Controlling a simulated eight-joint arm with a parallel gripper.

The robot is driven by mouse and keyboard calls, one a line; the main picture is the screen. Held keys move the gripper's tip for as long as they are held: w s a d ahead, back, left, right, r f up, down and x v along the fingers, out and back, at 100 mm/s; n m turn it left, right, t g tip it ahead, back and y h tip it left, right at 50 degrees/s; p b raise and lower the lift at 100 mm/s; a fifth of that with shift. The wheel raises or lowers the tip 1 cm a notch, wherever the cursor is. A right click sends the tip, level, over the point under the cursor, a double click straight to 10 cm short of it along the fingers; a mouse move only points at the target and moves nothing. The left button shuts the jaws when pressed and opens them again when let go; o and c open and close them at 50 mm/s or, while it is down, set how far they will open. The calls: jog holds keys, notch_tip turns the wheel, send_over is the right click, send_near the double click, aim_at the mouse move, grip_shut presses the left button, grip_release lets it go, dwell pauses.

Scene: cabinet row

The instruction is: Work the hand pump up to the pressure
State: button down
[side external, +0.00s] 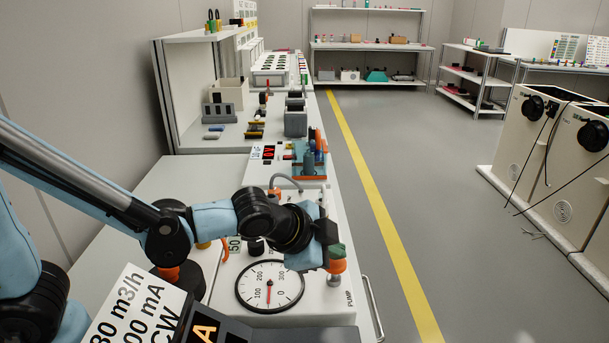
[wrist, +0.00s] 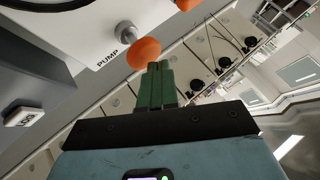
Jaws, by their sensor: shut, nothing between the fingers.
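The pump's orange knob (side external: 337,266) sits on a metal rod above the panel corner marked PUMP. In the wrist view the orange knob (wrist: 143,53) and its rod (wrist: 127,33) show just beyond my fingertips. My gripper (side external: 335,250) is over the knob, its green fingers (wrist: 155,82) shut together and empty. The fingertips are at the knob's edge; I cannot tell whether they touch it. The round white gauge (side external: 284,292) beside the pump has a red needle pointing down in the picture, between 0 and 100. My wrist covers part of the panel behind it.
A dark display box (side external: 300,336) is in front of the gauge. Blue and orange equipment (side external: 310,160) stands farther back on the bench. A bench handle (side external: 374,308) runs along the right edge.

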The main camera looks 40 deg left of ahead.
jog(key=shift+f, duration=1)
dwell(0.8)
jog(key=shift+r, duration=1.5)
jog(key=shift+r, duration=0.1)
jog(key=shift+r, duration=2.4)
jog(key=s+a+f+n+g+y, duration=0.1)
jog(key=s+a+f+n+g, duration=0.1)
jog(key=s+a+n, duration=0.8)
jog(key=a, duration=0.4)
jog(key=shift+f+n, duration=0.4)
